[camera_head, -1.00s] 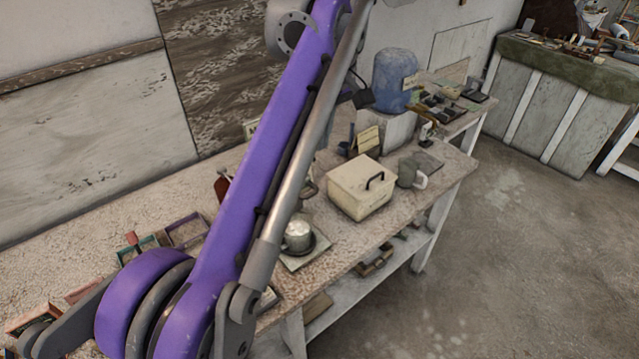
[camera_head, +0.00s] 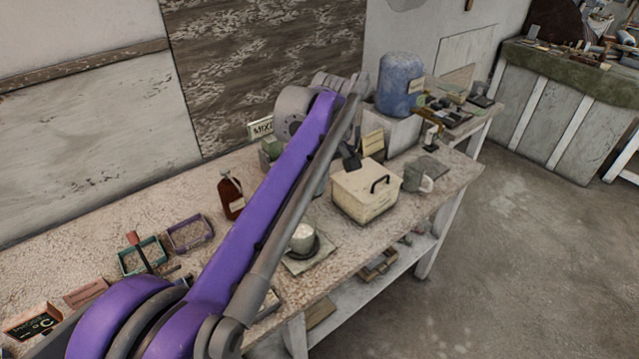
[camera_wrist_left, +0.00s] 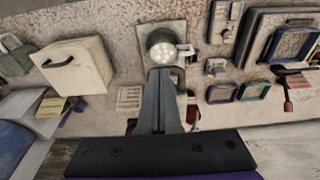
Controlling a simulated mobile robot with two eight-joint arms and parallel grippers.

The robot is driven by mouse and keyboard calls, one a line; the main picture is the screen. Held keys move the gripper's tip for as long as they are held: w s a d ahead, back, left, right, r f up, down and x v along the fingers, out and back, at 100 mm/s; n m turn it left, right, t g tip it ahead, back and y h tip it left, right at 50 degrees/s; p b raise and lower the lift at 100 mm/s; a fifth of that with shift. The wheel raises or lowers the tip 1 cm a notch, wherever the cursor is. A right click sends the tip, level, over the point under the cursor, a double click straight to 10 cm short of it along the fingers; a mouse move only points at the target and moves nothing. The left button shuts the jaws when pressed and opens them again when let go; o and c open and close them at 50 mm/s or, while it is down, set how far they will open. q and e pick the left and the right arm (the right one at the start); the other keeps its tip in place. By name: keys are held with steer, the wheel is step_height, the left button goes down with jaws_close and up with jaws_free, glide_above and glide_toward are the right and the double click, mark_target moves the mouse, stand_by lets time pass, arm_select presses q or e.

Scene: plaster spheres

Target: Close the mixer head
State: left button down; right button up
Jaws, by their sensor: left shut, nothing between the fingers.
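The mixer's pale bowl (camera_head: 303,238) sits on a square base plate (camera_head: 322,250) near the table's front edge. In the left wrist view the bowl (camera_wrist_left: 162,46) and plate (camera_wrist_left: 146,35) lie just beyond my fingertips. The mixer head is hidden behind my arm and gripper, so I cannot tell its tilt. My left gripper (camera_wrist_left: 160,72) is shut and empty, its narrow grey fingers pointing at the bowl. Whether it touches the mixer is unclear. In the head view my purple arm covers most of it. My right gripper is not in view.
A brown bottle (camera_head: 231,195) stands left of my arm, near a purple frame (camera_head: 190,233) and a teal frame (camera_head: 143,256). A blue container (camera_head: 399,83) stands behind.

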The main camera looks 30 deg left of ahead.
arm_select(q)
step_height(320, 180, down, 13)
steer(key=b, duration=0.5)
steer(key=shift+s+d, duration=0.15)
steer(key=shift+s, duration=0.05)
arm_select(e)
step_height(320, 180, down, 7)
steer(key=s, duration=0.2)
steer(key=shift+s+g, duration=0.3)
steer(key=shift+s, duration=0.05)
arm_select(q)
steer(key=shift+r, duration=0.1)
